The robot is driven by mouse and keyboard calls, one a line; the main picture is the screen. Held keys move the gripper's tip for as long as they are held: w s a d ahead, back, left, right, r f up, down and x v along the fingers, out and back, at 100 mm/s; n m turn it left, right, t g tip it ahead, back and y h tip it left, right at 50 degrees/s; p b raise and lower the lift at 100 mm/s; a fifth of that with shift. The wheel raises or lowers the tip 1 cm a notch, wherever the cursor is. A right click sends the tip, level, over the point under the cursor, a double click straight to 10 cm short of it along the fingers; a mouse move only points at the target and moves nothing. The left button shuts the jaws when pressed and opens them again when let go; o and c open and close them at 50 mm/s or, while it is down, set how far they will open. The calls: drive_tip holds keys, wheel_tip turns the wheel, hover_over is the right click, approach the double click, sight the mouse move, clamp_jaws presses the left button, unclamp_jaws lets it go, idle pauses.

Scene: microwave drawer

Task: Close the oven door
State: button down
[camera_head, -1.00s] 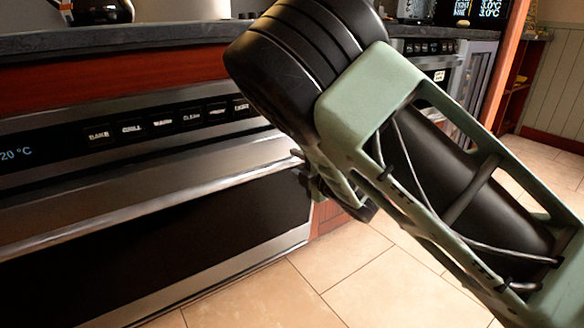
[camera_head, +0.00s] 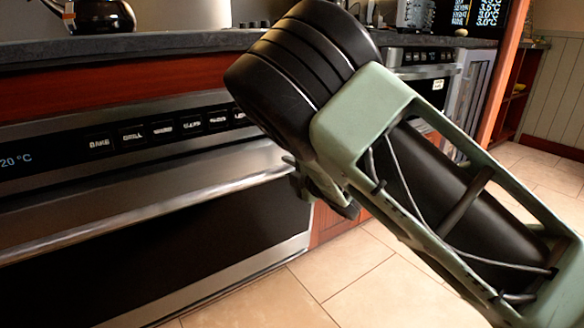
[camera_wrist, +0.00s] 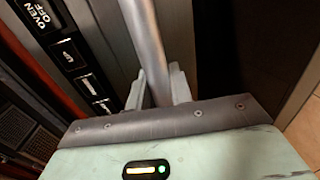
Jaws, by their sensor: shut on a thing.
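The oven door (camera_head: 130,245) is a dark glass panel with a steel frame, below a black control panel (camera_head: 120,138). It stands near upright; I cannot tell whether it is fully flush with the oven front. A long steel handle (camera_head: 130,205) runs along its top edge. In the wrist view the handle (camera_wrist: 146,45) passes between the two fingers of my gripper (camera_wrist: 157,88), which is shut on it. In the head view my green and black arm hides most of the gripper, near the handle's right end.
A stone countertop (camera_head: 150,42) with a black kettle (camera_head: 103,16) lies above the oven. A second appliance (camera_head: 425,58) stands beyond my arm. The tiled floor (camera_head: 290,295) is clear in front of the oven.

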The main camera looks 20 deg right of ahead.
sight(279, 157)
drive_tip(key=w+p, duration=0.1)
drive_tip(key=w+r+p, duration=0.1)
drive_tip(key=w+a+g+p, duration=0.1)
drive_tip(key=shift+w+r, duration=0.1)
drive_tip(key=shift+r, duration=0.05)
drive_tip(key=shift+w+a, duration=0.15)
drive_tip(key=shift+w, duration=0.2)
drive_tip(key=c, duration=1.3)
unclamp_jaws()
drive_tip(key=p+v, duration=0.4)
drive_tip(key=v, duration=1.3)
drive_tip(key=shift+s, duration=0.15)
drive_tip(key=shift+a+r, duration=0.1)
drive_tip(key=shift+a, duration=0.05)
